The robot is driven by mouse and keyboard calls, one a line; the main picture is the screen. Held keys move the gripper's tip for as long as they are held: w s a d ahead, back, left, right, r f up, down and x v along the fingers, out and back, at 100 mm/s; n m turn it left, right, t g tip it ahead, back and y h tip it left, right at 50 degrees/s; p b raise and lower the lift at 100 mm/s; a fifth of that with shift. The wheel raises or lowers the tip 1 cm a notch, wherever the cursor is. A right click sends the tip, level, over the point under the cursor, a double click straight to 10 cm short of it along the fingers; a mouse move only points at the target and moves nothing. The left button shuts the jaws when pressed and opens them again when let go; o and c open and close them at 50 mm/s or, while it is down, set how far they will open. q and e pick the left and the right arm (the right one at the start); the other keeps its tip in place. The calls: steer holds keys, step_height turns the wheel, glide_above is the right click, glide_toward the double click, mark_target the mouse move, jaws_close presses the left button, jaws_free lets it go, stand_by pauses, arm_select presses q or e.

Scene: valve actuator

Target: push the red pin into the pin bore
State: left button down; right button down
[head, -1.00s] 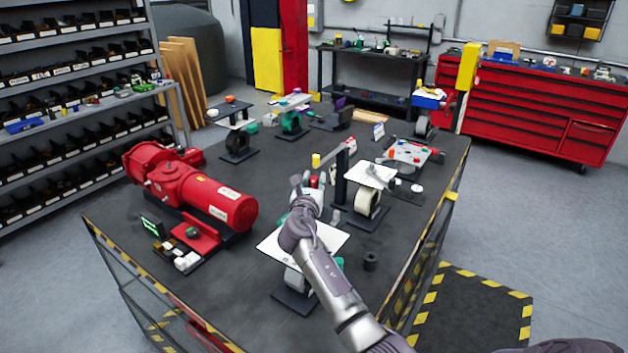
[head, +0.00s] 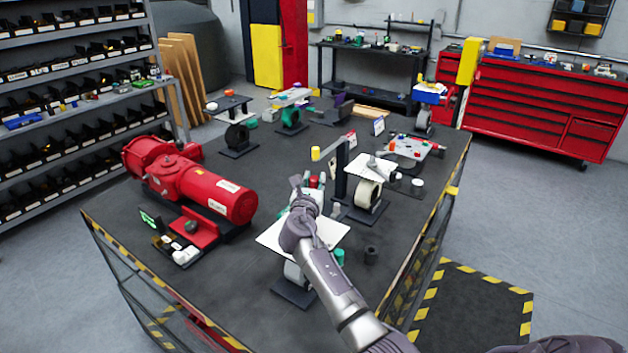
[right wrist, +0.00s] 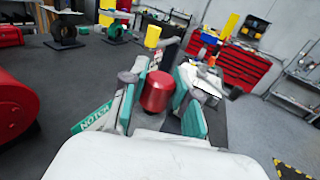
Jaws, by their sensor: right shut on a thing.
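The red pin (right wrist: 157,92) shows in the right wrist view as a red cylinder between the fingers of my right gripper (right wrist: 160,100). The gripper is shut on it. In the head view the right gripper (head: 309,188) is above the middle of the table, and a small red spot of the pin (head: 314,182) shows just beyond the fingers. A white plate (head: 280,240) on a stand is beneath the forearm and wrist. I cannot make out the pin bore. My left gripper is not in view.
A red valve actuator (head: 190,182) lies on the dark table at left. Several more fixtures stand at the back.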

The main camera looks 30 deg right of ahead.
steer(key=shift+f+b, duration=0.3)
steer(key=shift+f, duration=0.2)
steer(key=c, duration=0.9)
jaws_free()
steer(key=shift+o, duration=0.6)
steer(key=shift+f, duration=0.1)
steer(key=shift+f, duration=0.1)
steer(key=v, duration=1.2)
steer(key=shift+a+r, duration=0.1)
steer(key=shift+r, duration=0.2)
